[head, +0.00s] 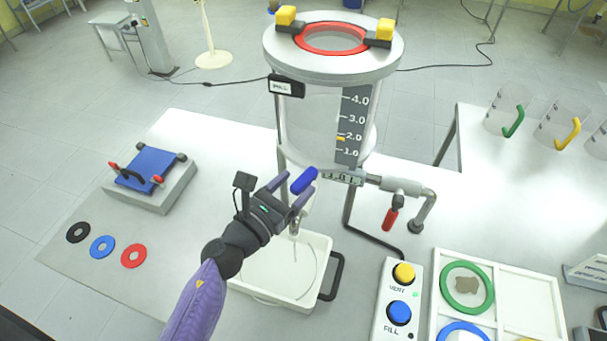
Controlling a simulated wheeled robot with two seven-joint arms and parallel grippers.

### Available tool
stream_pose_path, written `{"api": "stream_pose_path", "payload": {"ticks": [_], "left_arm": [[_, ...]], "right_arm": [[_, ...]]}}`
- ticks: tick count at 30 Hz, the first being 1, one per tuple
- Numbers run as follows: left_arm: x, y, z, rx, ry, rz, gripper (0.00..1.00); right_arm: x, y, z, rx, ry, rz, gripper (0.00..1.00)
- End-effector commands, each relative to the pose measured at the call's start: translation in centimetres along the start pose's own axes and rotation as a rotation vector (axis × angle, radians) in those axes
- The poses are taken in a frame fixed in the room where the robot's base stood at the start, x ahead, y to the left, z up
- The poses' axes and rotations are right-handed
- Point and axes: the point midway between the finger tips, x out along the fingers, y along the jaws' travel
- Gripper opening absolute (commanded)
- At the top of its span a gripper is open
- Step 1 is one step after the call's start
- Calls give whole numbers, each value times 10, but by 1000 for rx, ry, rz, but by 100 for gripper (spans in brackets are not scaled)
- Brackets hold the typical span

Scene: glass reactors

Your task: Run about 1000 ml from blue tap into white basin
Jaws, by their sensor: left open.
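The glass reactor (310,120) stands on the table with a scale strip (353,125) on its side. A yellow marker sits near the 2.0 line. The blue tap handle (304,180) is below the vessel, tilted up to the right. My left gripper (292,191) is open, its fingers at the handle's near end; I cannot tell if they touch it. The white basin (258,290) stands under the tap outlet, partly hidden by my left arm. A thin pale line shows below the outlet; I cannot tell if it is liquid. My right gripper is out of view.
A red-handled side valve (391,214) is right of the vessel. A button box (393,332) has yellow VENT and blue FILL buttons. A clamp block (152,180) and coloured rings (102,246) lie left. Jugs (508,108) stand at the right.

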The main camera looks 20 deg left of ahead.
Motion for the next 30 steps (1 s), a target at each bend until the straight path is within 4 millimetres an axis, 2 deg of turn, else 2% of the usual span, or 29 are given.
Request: {"api": "stream_pose_path", "payload": {"ticks": [3,6,16,25,26,30], "left_arm": [[19,0,0,-1,-1,0,68],[28,0,0,-1,1,-1,68],[33,-1,-1,-1,2,-1,68],[32,-1,-1,-1,2,-1,4],[32,0,-1,-1,2,-1,0],[32,0,-1,-1,2,-1,0]], "right_arm": [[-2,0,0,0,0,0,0],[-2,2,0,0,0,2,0],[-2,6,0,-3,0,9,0],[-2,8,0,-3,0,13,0],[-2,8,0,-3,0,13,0],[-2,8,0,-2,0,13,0]]}}
